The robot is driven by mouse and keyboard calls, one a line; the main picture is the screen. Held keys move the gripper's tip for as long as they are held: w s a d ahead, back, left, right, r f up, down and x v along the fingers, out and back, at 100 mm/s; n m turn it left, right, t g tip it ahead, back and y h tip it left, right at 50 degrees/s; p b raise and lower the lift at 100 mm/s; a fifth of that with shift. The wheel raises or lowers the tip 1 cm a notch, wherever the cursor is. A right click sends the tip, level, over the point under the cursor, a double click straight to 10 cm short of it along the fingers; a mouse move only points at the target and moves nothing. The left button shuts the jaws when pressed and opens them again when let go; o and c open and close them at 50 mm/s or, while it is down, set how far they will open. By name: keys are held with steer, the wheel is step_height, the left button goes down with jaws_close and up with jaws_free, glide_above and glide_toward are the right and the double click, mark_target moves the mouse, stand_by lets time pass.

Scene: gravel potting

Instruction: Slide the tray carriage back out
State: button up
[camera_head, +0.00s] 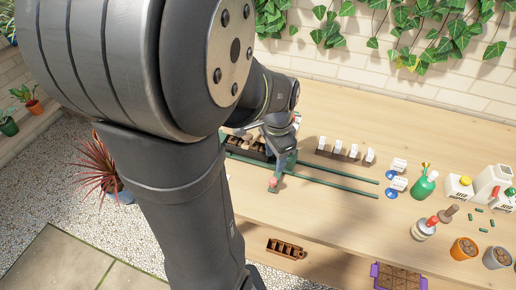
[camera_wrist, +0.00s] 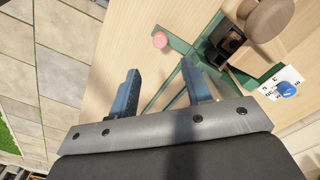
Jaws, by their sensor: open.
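The tray carriage, with a dark cell tray (camera_head: 245,147) on it, sits at the left end of two green rails (camera_head: 335,183), partly hidden behind my arm. A small pink-red knob (camera_head: 273,182) stands at the near side of the rails. In the wrist view this knob (camera_wrist: 160,40) lies beyond my fingertips, and part of a dark cell (camera_wrist: 229,40) shows at the upper right. My gripper (camera_wrist: 160,70) is open with nothing between its blue fingers. In the head view my gripper (camera_head: 279,145) is over the carriage end; whether it touches anything cannot be told.
Small labelled blocks (camera_head: 337,150) stand behind the rails. A green spray bottle (camera_head: 424,184), a red-capped bottle (camera_head: 424,229) and pots (camera_head: 464,248) stand at right. A round brown knob (camera_wrist: 268,16) shows close to the carriage.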

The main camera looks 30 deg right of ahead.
mark_target(273, 180)
step_height(273, 180, down, 10)
steer(key=shift+r, duration=0.1)
stand_by(0.4)
jaws_close()
